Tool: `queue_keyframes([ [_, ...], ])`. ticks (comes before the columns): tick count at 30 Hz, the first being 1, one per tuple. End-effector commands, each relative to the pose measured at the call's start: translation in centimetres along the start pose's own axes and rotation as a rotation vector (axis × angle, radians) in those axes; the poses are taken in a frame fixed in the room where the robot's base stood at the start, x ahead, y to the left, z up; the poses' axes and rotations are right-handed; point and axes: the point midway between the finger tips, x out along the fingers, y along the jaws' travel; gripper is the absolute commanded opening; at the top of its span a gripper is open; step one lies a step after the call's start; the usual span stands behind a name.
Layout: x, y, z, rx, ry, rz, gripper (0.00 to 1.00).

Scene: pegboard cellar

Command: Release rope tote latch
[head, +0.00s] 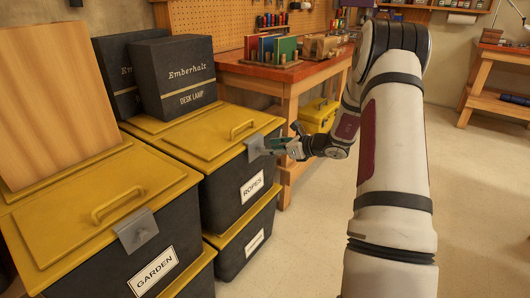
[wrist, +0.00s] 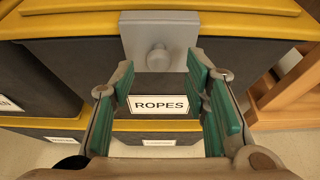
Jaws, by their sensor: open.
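The ropes tote (head: 222,178) is dark with a yellow lid and a white "ROPES" label (wrist: 160,104). It sits on top of another tote. Its grey latch (head: 255,147) hangs over the front edge of the lid. In the wrist view the latch plate (wrist: 182,38) carries a round knob (wrist: 158,60). My gripper (head: 284,145) is in front of the latch. In the wrist view its green-padded fingers (wrist: 160,98) are spread apart with nothing between them, and the knob lies ahead of the gap between them. I cannot tell whether a finger touches the latch.
A garden tote (head: 82,262) with its own latch (head: 136,232) stands at the left. Dark Emberhalt boxes (head: 178,80) stand on the ropes tote's lid. A wooden board (head: 50,105) rests on the garden tote. A workbench (head: 285,70) stands behind; the floor (head: 300,240) at front is clear.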

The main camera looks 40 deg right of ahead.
Motion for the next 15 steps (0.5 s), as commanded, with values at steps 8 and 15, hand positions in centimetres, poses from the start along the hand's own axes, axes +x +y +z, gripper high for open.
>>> queue_keyframes([
  [8, 3.1, 0.0, 0.0, -0.001, 0.0, 0.001, 0.42],
  [15, 3.5, 0.0, 0.0, -0.001, 0.0, 0.0, 0.42],
])
